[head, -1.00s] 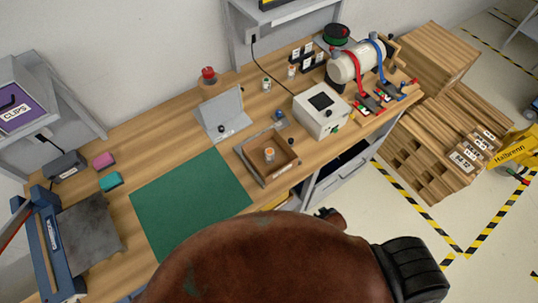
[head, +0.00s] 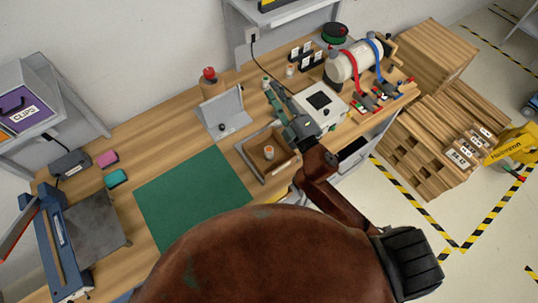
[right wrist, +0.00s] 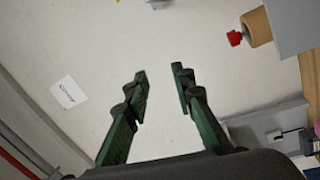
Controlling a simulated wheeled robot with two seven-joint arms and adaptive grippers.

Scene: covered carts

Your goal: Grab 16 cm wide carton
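My right gripper (head: 277,93) is raised over the back of the workbench, left of a white box. The right wrist view shows its two green fingers (right wrist: 159,72) apart, with nothing between them. Brown slatted wood-like stacks stand on the floor at the right; the nearer one (head: 420,155) has slots and several small white number labels (head: 466,153), too small to read surely. I cannot tell which piece is the 16 cm carton. The gripper is well left of these stacks. My left gripper is not in view.
The workbench holds a green mat (head: 190,200), a wooden tray (head: 250,160), a white box (head: 322,106) and a cylinder with red and blue straps (head: 343,67). A yellow cart (head: 515,146) stands at the far right. Striped floor tape (head: 410,205) borders open floor.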

